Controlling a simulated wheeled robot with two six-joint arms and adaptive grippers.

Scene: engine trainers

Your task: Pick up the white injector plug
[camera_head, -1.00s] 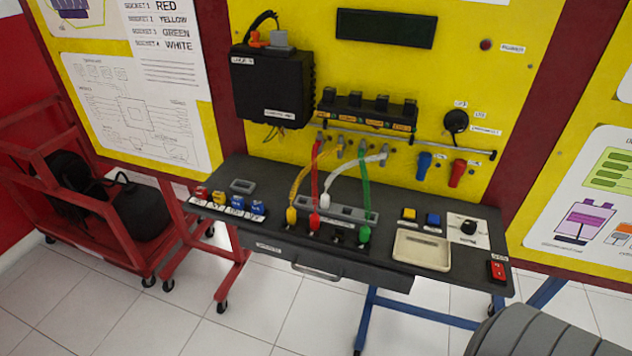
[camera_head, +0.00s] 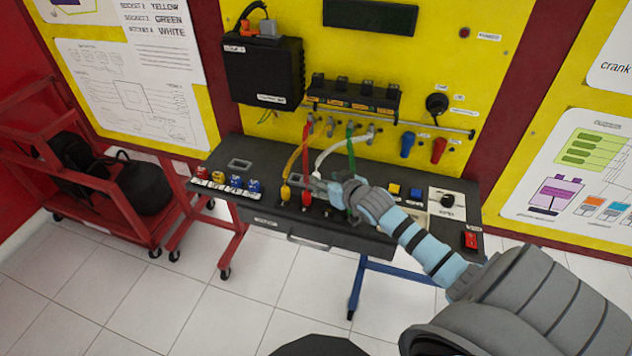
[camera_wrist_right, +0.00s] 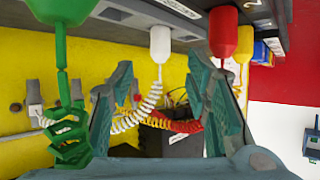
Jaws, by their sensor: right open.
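The white injector plug (camera_wrist_right: 160,42) hangs from the bench edge in the upside-down right wrist view, with its white coiled cable below it. My right gripper (camera_wrist_right: 160,65) is open, one finger on each side of the white plug, with gaps visible and nothing gripped. In the head view the right gripper (camera_head: 326,183) is at the socket block on the bench, and it largely covers the white plug; the white cable (camera_head: 336,145) arches up to the panel. The green plug (camera_wrist_right: 75,10) and red plug (camera_wrist_right: 231,32) flank the white one. My left gripper is not in view.
The yellow plug (camera_head: 285,192) stands at the left of the row. Red, yellow and blue knobs (camera_head: 235,182) lie further left. A black bench (camera_head: 340,235) carries everything. The yellow panel (camera_head: 350,60) stands close behind. The green cable (camera_wrist_right: 70,140) passes near one finger.

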